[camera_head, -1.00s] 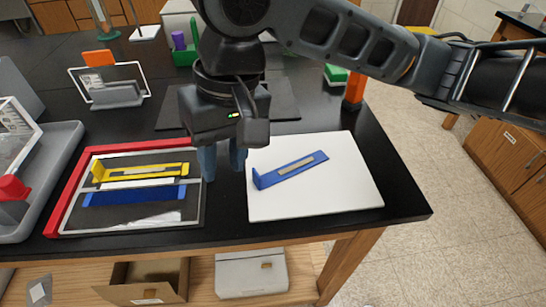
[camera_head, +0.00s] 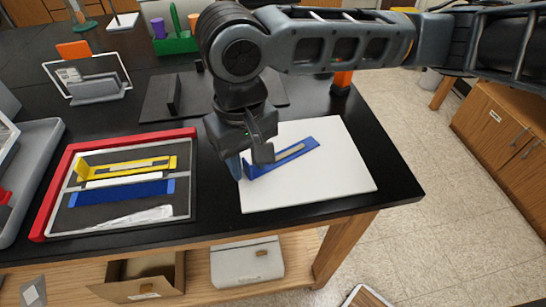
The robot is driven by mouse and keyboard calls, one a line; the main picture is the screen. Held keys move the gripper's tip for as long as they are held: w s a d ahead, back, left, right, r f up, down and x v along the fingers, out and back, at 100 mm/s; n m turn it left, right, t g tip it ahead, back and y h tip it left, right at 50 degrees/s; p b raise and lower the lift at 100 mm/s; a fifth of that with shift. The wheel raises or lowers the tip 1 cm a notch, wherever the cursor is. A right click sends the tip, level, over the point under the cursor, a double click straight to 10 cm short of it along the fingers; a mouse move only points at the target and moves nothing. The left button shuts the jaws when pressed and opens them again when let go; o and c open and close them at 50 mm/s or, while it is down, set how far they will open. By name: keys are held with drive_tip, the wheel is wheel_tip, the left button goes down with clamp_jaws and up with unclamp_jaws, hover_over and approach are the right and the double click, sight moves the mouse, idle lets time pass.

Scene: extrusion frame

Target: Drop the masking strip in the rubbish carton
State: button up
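A thin beige strip (camera_head: 290,153), which I take to be the masking strip, lies along the blue angled bracket (camera_head: 305,146) on the white board (camera_head: 320,190). My gripper (camera_head: 246,168) points down at the bracket's left end, over the board's left edge. One bluish finger shows; the other is hidden, so its opening cannot be judged. Whether it touches the bracket is unclear. An open brown carton (camera_head: 120,291) sits on the shelf under the bench; it may be the rubbish carton, but no readable label confirms this.
A red-edged tray (camera_head: 62,180) to the left holds a yellow bracket (camera_head: 90,172), a blue bracket (camera_head: 120,194) and clear film. A pale closed box (camera_head: 245,268) stands right of the carton. The bench's front right corner is clear.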

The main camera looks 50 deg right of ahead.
clamp_jaws()
idle(0.3)
idle(0.4)
drive_tip(key=shift+r, duration=0.5)
drive_tip(key=r, duration=0.3)
drive_tip(key=shift+s+d+r, duration=0.15)
drive_tip(key=shift+d+r, duration=0.05)
drive_tip(key=shift+d, duration=0.05)
drive_tip(key=s+d+r, duration=0.5)
drive_tip(key=d+r, duration=0.1)
drive_tip(key=d, duration=0.3)
drive_tip(key=shift+s+d+r+b, duration=0.3)
